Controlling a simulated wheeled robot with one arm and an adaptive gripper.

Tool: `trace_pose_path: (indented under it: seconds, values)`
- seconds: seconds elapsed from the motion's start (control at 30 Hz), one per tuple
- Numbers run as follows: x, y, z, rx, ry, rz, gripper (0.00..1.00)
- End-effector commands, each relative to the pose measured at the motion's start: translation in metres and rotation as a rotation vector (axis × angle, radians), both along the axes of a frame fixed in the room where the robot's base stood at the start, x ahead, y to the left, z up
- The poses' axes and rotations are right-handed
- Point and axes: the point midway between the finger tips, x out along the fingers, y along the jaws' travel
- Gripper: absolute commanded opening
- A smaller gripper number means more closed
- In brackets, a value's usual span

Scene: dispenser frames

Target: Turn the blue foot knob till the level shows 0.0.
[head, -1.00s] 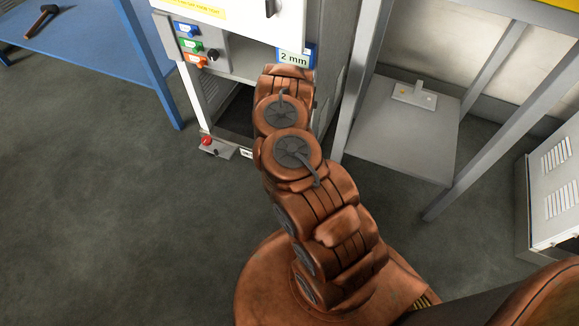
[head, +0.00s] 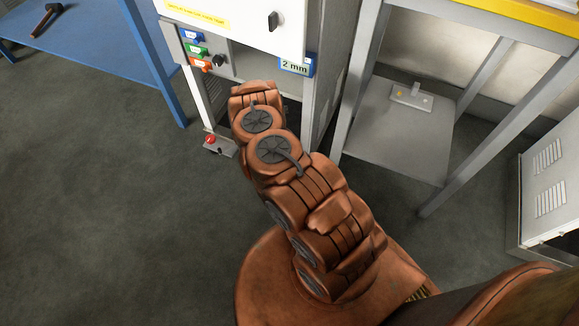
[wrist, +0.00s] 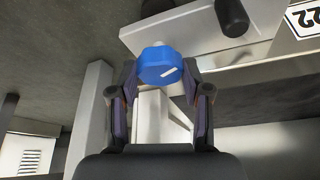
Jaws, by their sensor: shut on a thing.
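In the wrist view the blue foot knob (wrist: 160,66) sits between the two fingers of my gripper (wrist: 161,72). The knob is faceted, with a short white mark on its face. My gripper is shut on it, one finger at each side. In the head view my own arm hides the gripper and the knob, low at the front of the white cabinet (head: 250,22). I cannot see a level reading in either view.
A red button on a small grey plate (head: 219,147) stands low at the cabinet's left. A grey stand with a lower shelf (head: 400,140) is to the right, and a blue table (head: 85,45) at the left. The floor at left is clear.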

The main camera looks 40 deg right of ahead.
Motion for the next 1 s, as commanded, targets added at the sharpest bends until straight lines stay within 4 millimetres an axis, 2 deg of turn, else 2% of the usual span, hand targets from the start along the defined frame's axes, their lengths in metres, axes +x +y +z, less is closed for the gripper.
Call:
trace_pose_path:
  seconds: [0.63,0.67,0.87,1.0]
  values:
    - [-0.0003,-0.0008,-0.0001,-0.001,0.0,-0.025,0.13]
    - [-0.0002,-0.0009,-0.0001,-0.001,0.0,-0.025,0.51]
    - [-0.0001,-0.0007,0.0,-0.001,0.0,-0.025,0.72]
    - [0.0001,-0.0005,0.0,-0.001,0.001,-0.024,0.73]
